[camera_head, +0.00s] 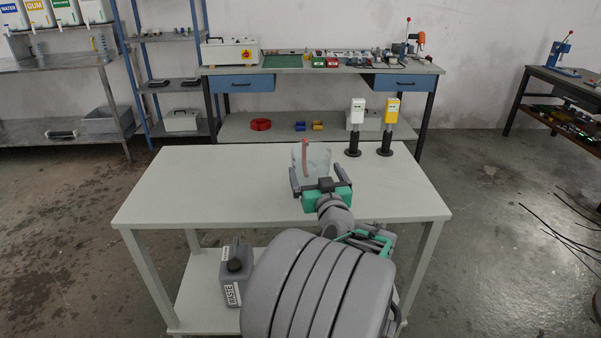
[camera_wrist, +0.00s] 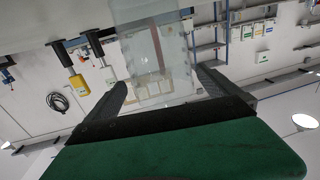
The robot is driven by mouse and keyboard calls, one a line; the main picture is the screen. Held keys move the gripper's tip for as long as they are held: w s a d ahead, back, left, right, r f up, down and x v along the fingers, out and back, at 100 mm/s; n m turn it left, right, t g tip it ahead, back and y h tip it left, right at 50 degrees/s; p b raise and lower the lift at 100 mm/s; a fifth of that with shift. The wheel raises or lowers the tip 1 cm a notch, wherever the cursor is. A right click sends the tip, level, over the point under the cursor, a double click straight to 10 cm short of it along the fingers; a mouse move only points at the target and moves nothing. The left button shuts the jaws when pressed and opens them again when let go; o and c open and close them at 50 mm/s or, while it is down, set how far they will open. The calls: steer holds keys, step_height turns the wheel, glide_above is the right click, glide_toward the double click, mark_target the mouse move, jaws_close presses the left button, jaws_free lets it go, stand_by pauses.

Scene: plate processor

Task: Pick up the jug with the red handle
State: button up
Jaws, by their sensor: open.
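A clear, see-through jug (camera_head: 319,155) with a red handle (camera_head: 304,158) stands upright on the white table near its back edge. In the wrist view the jug (camera_wrist: 174,55) fills the upper middle, with the red handle (camera_wrist: 155,44) as a vertical strip near its centre. My gripper (camera_head: 316,170) is open, with green and dark parts, at the near side of the jug. In the wrist view the two dark fingers of my gripper (camera_wrist: 160,80) lie left and right of the jug, apart from each other. I cannot tell whether they touch it.
The white table (camera_head: 200,190) is mostly bare. A white device (camera_head: 357,117) and a yellow device (camera_head: 391,112) on black stands are at its back right. A grey waste canister (camera_head: 234,280) sits on the lower shelf. A workbench (camera_head: 320,69) stands behind.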

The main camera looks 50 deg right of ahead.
mark_target(307, 154)
steer(key=x, duration=0.7)
steer(key=shift+w, duration=0.1)
steer(key=c, duration=1)
steer(key=shift+c, duration=0.6)
steer(key=shift+r, duration=0.2)
